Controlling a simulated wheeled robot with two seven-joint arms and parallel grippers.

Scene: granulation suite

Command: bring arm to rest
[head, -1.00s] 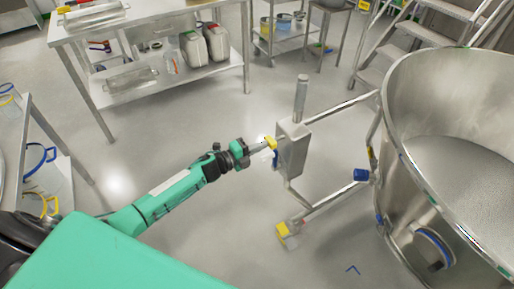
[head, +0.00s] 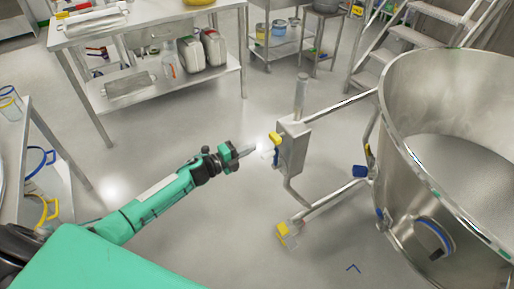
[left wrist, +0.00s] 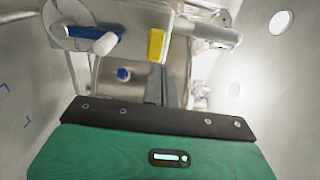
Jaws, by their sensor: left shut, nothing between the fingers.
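My left arm reaches in from the left in the head view, green with a dark wrist. Its gripper (head: 246,151) is shut and empty, a short gap to the left of a steel box with a yellow tab (head: 291,147) on the vessel's frame. In the left wrist view the closed fingers (left wrist: 161,85) point toward a yellow block (left wrist: 156,46) and metal fittings. My right gripper is not in view.
A large steel vessel (head: 408,170) with pale contents stands at the right, its pipe frame reaching toward my gripper. A steel table (head: 150,30) with containers on its lower shelf is at the back left. A cart with jugs (head: 40,165) is at the left edge. Open floor lies between.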

